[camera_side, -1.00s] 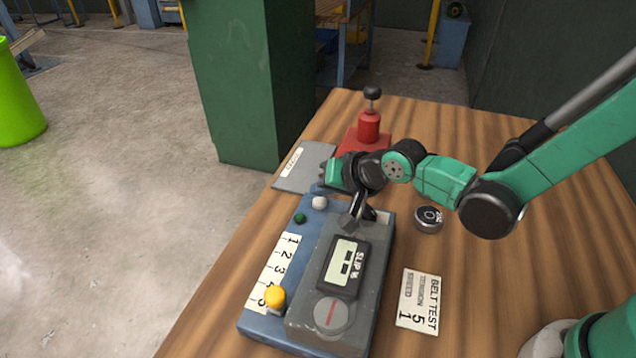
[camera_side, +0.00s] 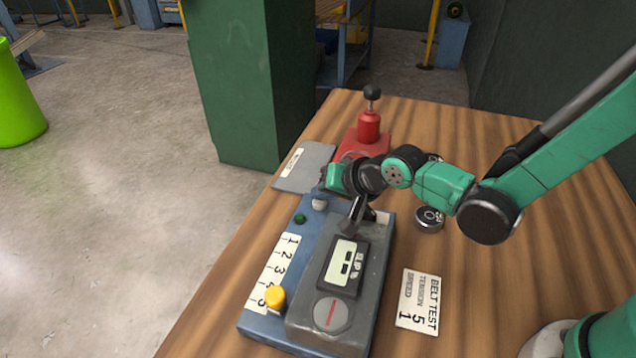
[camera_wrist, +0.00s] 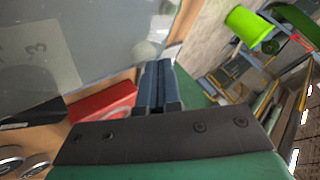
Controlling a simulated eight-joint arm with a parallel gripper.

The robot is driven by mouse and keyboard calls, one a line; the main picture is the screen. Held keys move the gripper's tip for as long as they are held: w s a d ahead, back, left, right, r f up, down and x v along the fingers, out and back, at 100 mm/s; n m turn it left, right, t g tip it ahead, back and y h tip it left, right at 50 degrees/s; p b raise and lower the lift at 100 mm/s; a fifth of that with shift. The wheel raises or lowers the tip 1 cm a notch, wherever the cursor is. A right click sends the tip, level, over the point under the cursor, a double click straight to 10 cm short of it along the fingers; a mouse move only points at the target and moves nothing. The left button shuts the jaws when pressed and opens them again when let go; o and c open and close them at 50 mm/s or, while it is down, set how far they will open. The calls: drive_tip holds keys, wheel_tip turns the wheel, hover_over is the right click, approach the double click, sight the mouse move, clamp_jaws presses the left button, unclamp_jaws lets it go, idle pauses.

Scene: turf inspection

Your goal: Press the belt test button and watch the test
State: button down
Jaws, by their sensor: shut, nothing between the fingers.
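The belt tester has a blue base (camera_side: 258,326) with a grey housing (camera_side: 372,285) on it. A display marked SLIP (camera_side: 344,264) shows dark digits too small to read. A round disc with a red line (camera_side: 331,314) is below it. A white button (camera_side: 319,205) and a small green button or lamp (camera_side: 300,219) are at the base's far end. A yellow knob (camera_side: 275,296) stands by the 1–5 scale. My gripper (camera_side: 319,192) is just over the white button, partly covering it; I cannot tell whether it touches. The wrist view shows its blue fingers (camera_wrist: 155,72) closed together, empty.
A card (camera_side: 418,300) reads belt test, tension 5, speed 1. A round black-topped piece (camera_side: 429,218) lies right of the tester. A red device with a black knob (camera_side: 369,125) and a grey plate (camera_side: 303,168) are behind. Wooden table at right is mostly clear.

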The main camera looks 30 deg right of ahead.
sight(322, 204)
drive_tip(key=shift+a+f, duration=0.1)
drive_tip(key=shift+f, duration=0.45)
idle(0.5)
drive_tip(key=shift+r, duration=0.1)
drive_tip(key=shift+a+r, duration=0.15)
drive_tip(key=shift+r, duration=0.5)
drive_tip(key=shift+r, duration=2.6)
